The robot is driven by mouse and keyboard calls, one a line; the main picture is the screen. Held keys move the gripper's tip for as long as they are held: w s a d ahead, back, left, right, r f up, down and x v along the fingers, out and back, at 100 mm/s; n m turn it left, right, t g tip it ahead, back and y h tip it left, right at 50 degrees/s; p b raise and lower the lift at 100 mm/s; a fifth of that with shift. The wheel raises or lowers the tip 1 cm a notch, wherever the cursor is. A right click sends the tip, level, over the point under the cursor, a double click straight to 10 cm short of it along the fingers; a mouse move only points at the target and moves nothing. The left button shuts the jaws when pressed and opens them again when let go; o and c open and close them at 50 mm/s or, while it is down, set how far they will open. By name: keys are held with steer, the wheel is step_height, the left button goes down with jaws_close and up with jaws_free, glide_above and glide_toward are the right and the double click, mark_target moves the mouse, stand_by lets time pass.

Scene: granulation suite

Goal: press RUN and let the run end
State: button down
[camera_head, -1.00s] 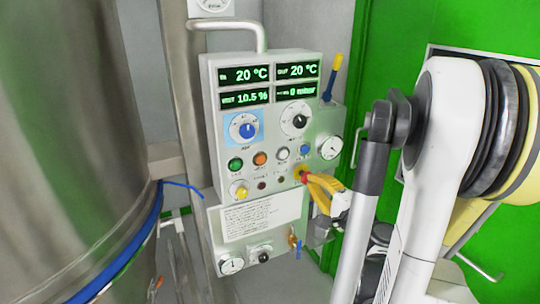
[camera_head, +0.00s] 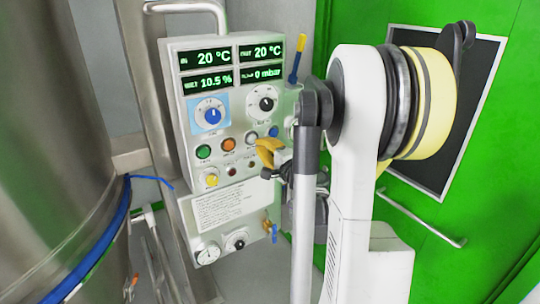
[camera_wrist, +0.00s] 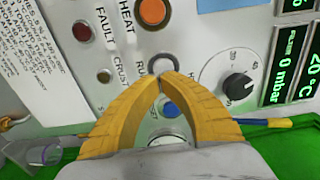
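The grey control panel (camera_head: 240,105) carries a row of green, orange, white and blue buttons. The white button (camera_wrist: 162,64) has a label starting "RU", partly covered by my finger. It also shows in the head view (camera_head: 252,138). My gripper (camera_wrist: 161,76) has yellow fingers whose tips meet, with nothing seen between them. The tips are at the lower edge of the white button in the wrist view; I cannot tell whether they touch it. In the head view my gripper (camera_head: 262,149) is just below that button. The displays read 20 °C, 20 °C, 10.5 % and 0 mbar.
The orange HEAT button (camera_wrist: 152,11) and blue button (camera_wrist: 171,108) lie either side of the white one. The FAULT (camera_wrist: 82,31) and CRUST (camera_wrist: 103,75) lamps look dark. A large steel vessel (camera_head: 55,150) stands left; a green door (camera_head: 460,215) is at right.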

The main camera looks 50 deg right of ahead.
mark_target(252, 138)
steer(key=shift+x, duration=0.85)
steer(key=shift+b+x, duration=0.3)
steer(key=shift+x, duration=0.55)
steer(key=shift+r, duration=0.1)
